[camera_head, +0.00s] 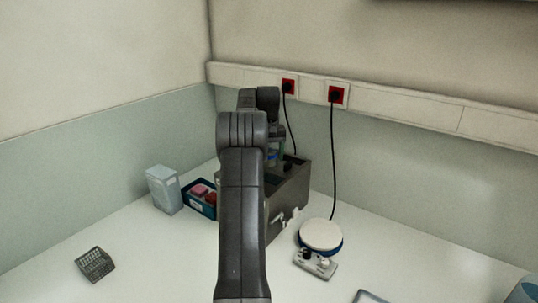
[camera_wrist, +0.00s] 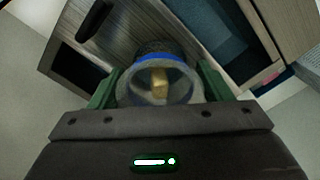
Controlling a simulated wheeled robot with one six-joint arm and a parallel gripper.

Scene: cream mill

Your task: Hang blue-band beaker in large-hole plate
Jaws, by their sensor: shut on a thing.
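My gripper (camera_wrist: 158,88) is shut on the blue-band beaker (camera_wrist: 185,80), with one green finger on each side of it. In the wrist view I look into the beaker's open mouth; a small yellowish piece shows inside, and the blue band (camera_wrist: 150,57) shows at its far side. In the head view the beaker's blue (camera_head: 271,157) shows just right of my arm, over a grey box (camera_head: 290,198). In the wrist view a grey streaked top (camera_wrist: 140,28) with dark openings lies beneath. Which opening belongs to the large-hole plate, and whether the beaker touches it, I cannot tell.
A round white-topped device (camera_head: 321,234) stands right of the grey box. A pale blue box (camera_head: 164,190) and a dark blue tray (camera_head: 187,201) with pink and red items are left. A wire basket (camera_head: 95,264) lies front left. Cords hang from wall sockets behind.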

